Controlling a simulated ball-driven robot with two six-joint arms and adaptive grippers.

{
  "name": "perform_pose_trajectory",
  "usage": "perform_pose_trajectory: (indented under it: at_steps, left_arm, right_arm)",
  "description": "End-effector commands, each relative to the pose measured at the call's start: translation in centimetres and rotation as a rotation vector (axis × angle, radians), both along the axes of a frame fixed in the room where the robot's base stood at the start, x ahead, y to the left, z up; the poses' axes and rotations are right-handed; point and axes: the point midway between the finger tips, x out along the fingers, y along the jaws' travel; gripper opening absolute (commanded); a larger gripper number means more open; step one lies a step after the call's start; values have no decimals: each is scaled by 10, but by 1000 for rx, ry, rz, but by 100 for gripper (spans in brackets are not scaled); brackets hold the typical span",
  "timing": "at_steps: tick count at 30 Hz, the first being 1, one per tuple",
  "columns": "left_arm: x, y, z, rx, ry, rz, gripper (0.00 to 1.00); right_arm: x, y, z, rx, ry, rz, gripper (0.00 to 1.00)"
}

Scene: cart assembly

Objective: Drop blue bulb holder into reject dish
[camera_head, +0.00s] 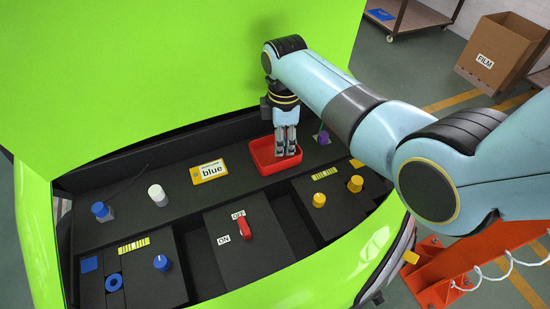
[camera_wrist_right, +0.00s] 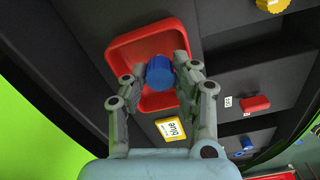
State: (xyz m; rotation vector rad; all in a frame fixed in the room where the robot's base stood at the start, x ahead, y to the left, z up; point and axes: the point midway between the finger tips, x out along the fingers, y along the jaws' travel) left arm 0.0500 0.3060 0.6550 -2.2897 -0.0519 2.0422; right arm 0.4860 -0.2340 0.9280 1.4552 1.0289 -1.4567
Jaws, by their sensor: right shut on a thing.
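The blue bulb holder (camera_wrist_right: 160,72) is between the fingers of my right gripper (camera_wrist_right: 162,82) in the right wrist view. My right gripper also shows in the head view (camera_head: 286,150), pointing down over the red reject dish (camera_head: 263,166). It is shut on the blue holder, which the fingers hide in the head view. The dish's red rim shows in the wrist view (camera_wrist_right: 118,45) around and behind the holder. I cannot tell the exact height of the holder above the dish floor. My left gripper is not in view.
A yellow-framed "blue" label (camera_head: 209,171) lies left of the dish. A white cylinder (camera_head: 157,196) and a blue part (camera_head: 102,211) stand farther left. A purple part (camera_head: 323,137) stands right of the dish. A red switch (camera_head: 245,228) is in front. The green panel (camera_head: 180,70) rises behind.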

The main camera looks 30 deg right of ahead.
Motion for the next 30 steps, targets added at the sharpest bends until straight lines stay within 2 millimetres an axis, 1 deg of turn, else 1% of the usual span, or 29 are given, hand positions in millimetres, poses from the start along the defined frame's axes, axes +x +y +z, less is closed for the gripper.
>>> perform_pose_trajectory:
  at_steps: [6, 7, 12, 20, 23, 26, 30]
  left_arm:
    - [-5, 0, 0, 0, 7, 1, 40]
    - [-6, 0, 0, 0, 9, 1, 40]
    - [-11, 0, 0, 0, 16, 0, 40]
    - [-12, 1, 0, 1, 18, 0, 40]
    - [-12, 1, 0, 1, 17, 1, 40]
    - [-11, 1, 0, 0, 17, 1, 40]
    - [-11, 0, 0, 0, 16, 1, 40]
  right_arm:
    - [0, 0, 1, 0, -1, 0, 0]
    - [0, 0, 1, 0, -1, 0, 31]
    - [0, 0, 1, 0, -1, 0, 53]
    - [0, 0, 1, 0, -1, 0, 54]
    - [1, 0, 7, 0, -2, 0, 54]
    - [1, 0, 21, 1, -4, 0, 54]
    - [2, 0, 52, 1, -7, 0, 54]
